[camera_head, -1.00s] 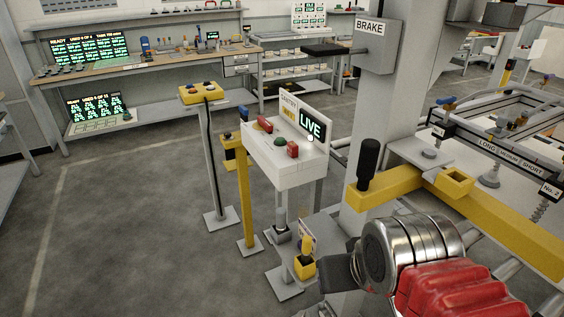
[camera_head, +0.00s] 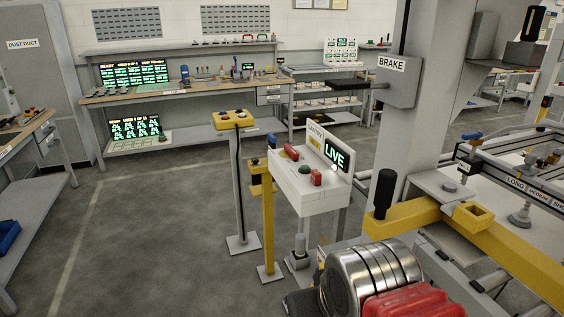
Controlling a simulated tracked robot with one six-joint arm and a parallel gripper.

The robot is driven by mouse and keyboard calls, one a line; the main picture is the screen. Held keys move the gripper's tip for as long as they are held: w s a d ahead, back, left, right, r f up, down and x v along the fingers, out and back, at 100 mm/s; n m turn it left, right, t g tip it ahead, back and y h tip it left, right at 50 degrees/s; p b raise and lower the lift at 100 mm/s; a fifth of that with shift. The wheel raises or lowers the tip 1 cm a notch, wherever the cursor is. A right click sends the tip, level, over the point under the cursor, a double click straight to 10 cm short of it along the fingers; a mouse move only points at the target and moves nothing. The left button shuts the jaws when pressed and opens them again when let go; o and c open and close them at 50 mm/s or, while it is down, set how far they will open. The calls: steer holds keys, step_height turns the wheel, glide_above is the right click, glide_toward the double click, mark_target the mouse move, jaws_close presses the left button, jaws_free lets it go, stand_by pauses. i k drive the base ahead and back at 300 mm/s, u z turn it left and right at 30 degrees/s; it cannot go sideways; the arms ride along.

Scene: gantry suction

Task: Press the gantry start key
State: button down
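The gantry control box (camera_head: 300,197) is a white pedestal unit right of the picture's middle, labelled GANTRY, with a lit green LIVE display (camera_head: 336,155). On its sloped top are a green domed button (camera_head: 306,169) and red parts on either side, one at the upper left (camera_head: 291,152) and one at the lower right (camera_head: 316,178). Which of these is the start key I cannot read. My arm, metal and red, shows at the bottom right, in front of and below the box, apart from it. The dark end (camera_head: 302,303) is cut off by the picture's lower edge, and its fingers cannot be made out.
A yellow two-button post (camera_head: 234,120) and a yellow post (camera_head: 267,215) stand just left of the box. The grey column with a BRAKE box (camera_head: 397,80) and a yellow beam (camera_head: 410,215) with a black handle are at right. Open floor lies left; workbenches line the back.

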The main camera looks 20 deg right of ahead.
mark_target(303, 168)
steer(key=u, duration=1.1)
steer(key=i, duration=2.75)
steer(key=z, duration=1.05)
